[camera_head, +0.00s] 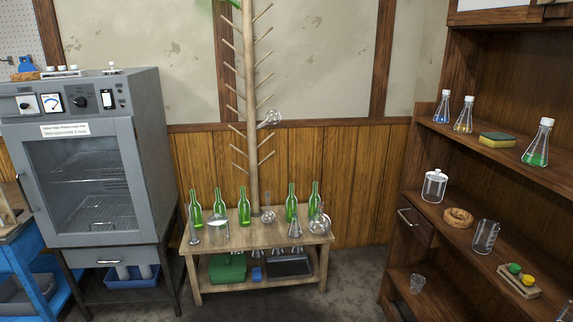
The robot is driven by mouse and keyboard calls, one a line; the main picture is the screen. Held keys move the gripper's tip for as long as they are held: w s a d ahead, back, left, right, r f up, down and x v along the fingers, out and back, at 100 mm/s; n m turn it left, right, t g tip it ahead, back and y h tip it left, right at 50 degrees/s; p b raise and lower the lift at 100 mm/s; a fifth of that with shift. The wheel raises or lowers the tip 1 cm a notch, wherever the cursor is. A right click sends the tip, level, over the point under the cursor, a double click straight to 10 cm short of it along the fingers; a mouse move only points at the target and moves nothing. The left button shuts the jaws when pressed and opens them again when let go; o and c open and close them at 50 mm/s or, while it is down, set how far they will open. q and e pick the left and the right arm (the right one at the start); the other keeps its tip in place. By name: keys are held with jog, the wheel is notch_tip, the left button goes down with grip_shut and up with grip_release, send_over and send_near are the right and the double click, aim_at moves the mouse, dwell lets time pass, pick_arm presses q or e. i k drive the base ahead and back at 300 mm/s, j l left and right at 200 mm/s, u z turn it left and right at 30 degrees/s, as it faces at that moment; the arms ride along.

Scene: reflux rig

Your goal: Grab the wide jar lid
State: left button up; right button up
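A wide clear glass jar (433,190) stands upright on the middle shelf of the wooden shelving at the right. Its lid (435,174) sits on top of it and has a small knob. The jar is near the left end of that shelf, with its lid side unobstructed. Neither of my grippers shows in this view.
A cork ring (458,217) and a glass beaker (485,236) stand right of the jar. Flasks, including a green-filled one (537,145), and a sponge (497,140) are on the shelf above. A low bench (215,240) with bottles and an oven (90,160) stand left. Floor before the shelving is clear.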

aim_at(220, 220)
jog(key=i+l+u, duration=0.1)
jog(key=i+u, duration=0.15)
jog(key=i, duration=0.3)
jog(key=i+l+u, duration=0.2)
jog(key=i, duration=0.35)
jog(key=i+l+u, duration=0.25)
jog(key=i, duration=0.25)
